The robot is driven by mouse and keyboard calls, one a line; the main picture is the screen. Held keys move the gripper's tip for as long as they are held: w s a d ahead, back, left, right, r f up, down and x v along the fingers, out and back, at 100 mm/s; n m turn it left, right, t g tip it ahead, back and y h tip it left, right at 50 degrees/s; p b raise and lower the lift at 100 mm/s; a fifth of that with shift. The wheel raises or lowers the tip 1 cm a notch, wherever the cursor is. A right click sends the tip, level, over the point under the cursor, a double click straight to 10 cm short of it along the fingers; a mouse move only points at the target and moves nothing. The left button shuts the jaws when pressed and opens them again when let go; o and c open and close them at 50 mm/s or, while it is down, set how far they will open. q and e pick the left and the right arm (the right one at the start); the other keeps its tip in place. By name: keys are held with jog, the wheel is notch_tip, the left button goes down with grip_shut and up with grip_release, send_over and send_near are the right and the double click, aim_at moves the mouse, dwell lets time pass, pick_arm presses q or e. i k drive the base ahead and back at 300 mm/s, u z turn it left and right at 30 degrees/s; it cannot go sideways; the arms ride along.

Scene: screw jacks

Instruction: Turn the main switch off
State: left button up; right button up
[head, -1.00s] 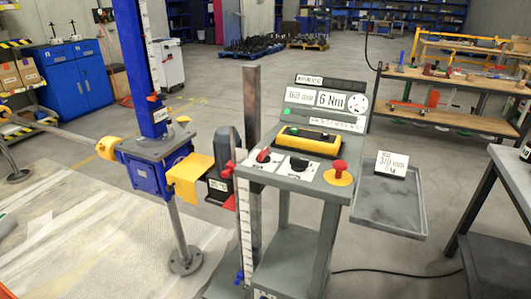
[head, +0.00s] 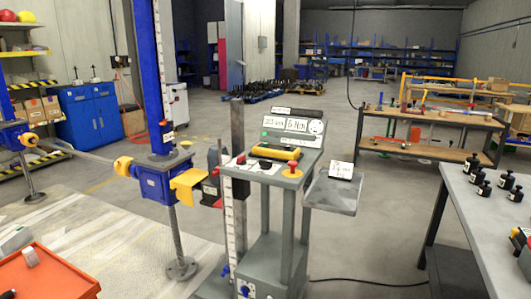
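A grey control console (head: 270,232) stands in the middle of the head view. On its left top is a small red knob (head: 241,159) on a white plate, with a black knob (head: 265,163) to its right. A red mushroom button (head: 292,165) on a yellow base sits at the right. Low on the console's front is a blue knob (head: 245,291) on a pale plate. Which of these is the main switch, and its setting, I cannot tell at this size. Neither of my grippers is in view.
A blue screw jack (head: 160,183) on a post stands left of the console. A grey tray (head: 333,194) juts out at its right. A grey table (head: 490,215) with several black weights is at the right, an orange surface (head: 48,275) at bottom left. Open floor lies between console and table.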

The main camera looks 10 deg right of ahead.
aim_at(241, 160)
jog(key=z, duration=0.55)
jog(key=i, duration=0.75)
jog(key=z, duration=0.25)
